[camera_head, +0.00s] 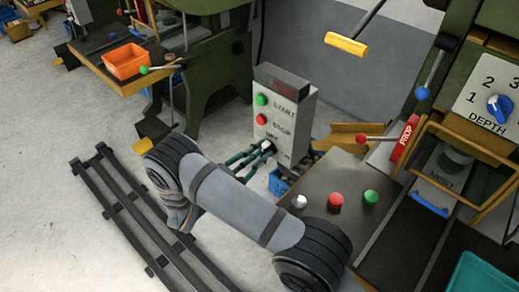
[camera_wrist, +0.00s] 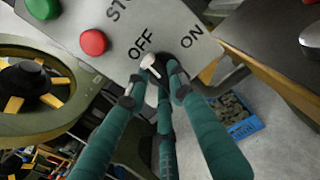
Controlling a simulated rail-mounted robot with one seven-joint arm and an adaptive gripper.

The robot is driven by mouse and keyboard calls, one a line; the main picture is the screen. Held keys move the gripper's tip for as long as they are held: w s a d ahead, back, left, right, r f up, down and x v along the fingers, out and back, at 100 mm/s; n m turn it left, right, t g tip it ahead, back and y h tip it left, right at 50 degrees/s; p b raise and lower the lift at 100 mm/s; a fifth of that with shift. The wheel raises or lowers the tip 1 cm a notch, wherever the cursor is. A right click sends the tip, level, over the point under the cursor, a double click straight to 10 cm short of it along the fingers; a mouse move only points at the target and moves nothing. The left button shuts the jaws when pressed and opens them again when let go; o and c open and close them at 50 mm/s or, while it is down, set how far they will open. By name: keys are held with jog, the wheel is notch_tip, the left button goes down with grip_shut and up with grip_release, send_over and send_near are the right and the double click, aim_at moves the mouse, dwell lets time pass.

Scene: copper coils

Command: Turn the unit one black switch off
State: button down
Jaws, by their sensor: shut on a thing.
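The grey control box (camera_head: 287,105) stands at the middle in the head view, with a green START button (camera_head: 261,99) and a red STOP button (camera_head: 261,119). The black switch (camera_wrist: 157,64) is low on the box's face in the wrist view, with a pale mark or lever on it, just below the OFF and ON labels and nearer OFF. My gripper (camera_wrist: 154,80) has its teal fingers closed around the switch. The fingers cover much of the switch, so its exact setting is hard to tell. In the head view the fingers (camera_head: 256,152) hide it.
A dark table (camera_head: 318,181) with white, red and green knobs stands right of the box. A blue bin (camera_wrist: 232,117) is below. An orange bin (camera_head: 126,61) sits at the upper left. A dark floor rail (camera_head: 130,225) runs at the left. A machine with a DEPTH dial (camera_head: 499,108) stands right.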

jog(key=shift+f+n, duration=0.1)
jog(key=shift+n, duration=0.6)
jog(key=c, duration=1.5)
grip_release()
jog(key=v, duration=1.2)
jog(key=x, duration=1.2)
